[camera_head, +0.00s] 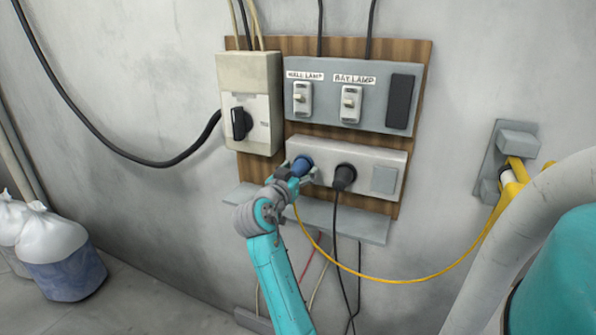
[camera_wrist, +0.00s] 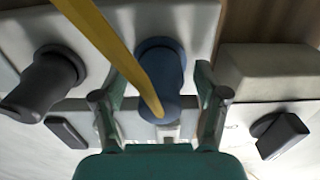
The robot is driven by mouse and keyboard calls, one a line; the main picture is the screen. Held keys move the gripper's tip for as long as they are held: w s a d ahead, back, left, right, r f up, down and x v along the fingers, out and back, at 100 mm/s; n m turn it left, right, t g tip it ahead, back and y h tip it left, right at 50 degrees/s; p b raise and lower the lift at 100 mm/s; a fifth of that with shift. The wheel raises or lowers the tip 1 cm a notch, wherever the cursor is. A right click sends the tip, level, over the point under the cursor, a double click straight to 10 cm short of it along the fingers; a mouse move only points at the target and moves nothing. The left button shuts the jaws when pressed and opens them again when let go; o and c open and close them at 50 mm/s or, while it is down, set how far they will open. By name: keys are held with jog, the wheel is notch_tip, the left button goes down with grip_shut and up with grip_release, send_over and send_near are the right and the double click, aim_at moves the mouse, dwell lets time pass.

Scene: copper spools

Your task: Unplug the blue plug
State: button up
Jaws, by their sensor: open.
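The blue plug (camera_head: 302,165) sits in the left socket of the grey socket box (camera_head: 380,155) on the wall. In the wrist view the blue plug (camera_wrist: 160,75) stands upright in the picture, with its yellow cable crossing in front. My gripper (camera_head: 298,175) is at the plug. In the wrist view my gripper (camera_wrist: 160,105) is open, with one finger on each side of the plug. A gap shows between each finger and the plug. The head view partly hides the plug behind my gripper.
A black plug (camera_head: 344,177) sits in the socket to the right; it also shows in the wrist view (camera_wrist: 45,80). A ledge (camera_head: 350,220) runs below. A switch panel (camera_head: 375,70) and a breaker box (camera_head: 250,75) are above. The yellow cable (camera_head: 400,281) hangs to the right.

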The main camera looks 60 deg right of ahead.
jog(key=shift+c, duration=0.3)
grip_shut()
jog(key=a, duration=0.6)
jog(key=shift+s, duration=0.25)
dwell(0.9)
dwell(0.3)
